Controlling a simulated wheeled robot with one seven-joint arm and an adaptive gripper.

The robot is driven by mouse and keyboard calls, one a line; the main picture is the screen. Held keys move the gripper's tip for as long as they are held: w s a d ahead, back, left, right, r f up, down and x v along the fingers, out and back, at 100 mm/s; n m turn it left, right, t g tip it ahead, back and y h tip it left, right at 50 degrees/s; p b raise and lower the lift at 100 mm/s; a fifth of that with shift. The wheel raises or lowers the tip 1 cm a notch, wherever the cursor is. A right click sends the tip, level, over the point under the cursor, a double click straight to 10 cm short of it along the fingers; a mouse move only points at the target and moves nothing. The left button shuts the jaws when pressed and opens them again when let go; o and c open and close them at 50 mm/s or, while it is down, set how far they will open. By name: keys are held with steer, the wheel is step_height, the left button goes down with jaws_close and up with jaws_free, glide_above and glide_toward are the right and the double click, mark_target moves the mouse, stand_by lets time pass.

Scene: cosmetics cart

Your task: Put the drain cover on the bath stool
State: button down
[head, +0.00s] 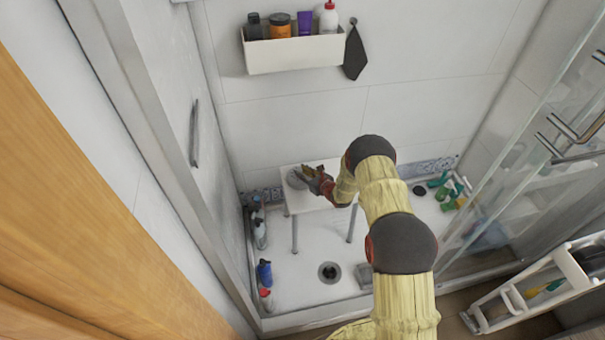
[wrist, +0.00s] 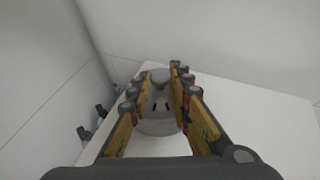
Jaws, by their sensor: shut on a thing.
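The bath stool (head: 303,204) is white with thin grey legs and stands at the back of the shower floor; its white top fills much of the wrist view (wrist: 252,112). The drain cover (head: 295,180) is a grey round piece at the left part of the stool top. In the wrist view the grey disc (wrist: 158,126) shows between my fingers. My gripper (head: 312,175) reaches over the stool and is shut on the drain cover, its fingers (wrist: 163,72) on either side. Whether the cover rests on the seat or hangs just above it, I cannot tell.
An open drain hole (head: 329,272) is in the shower floor. Bottles (head: 264,272) stand along the left wall. Green items (head: 447,190) lie at the right back. A glass door (head: 520,165) is at the right. A wall shelf (head: 294,55) holds several bottles.

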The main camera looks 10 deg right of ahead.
steer(key=c, duration=1.6)
jaws_free()
steer(key=shift+c, duration=0.2)
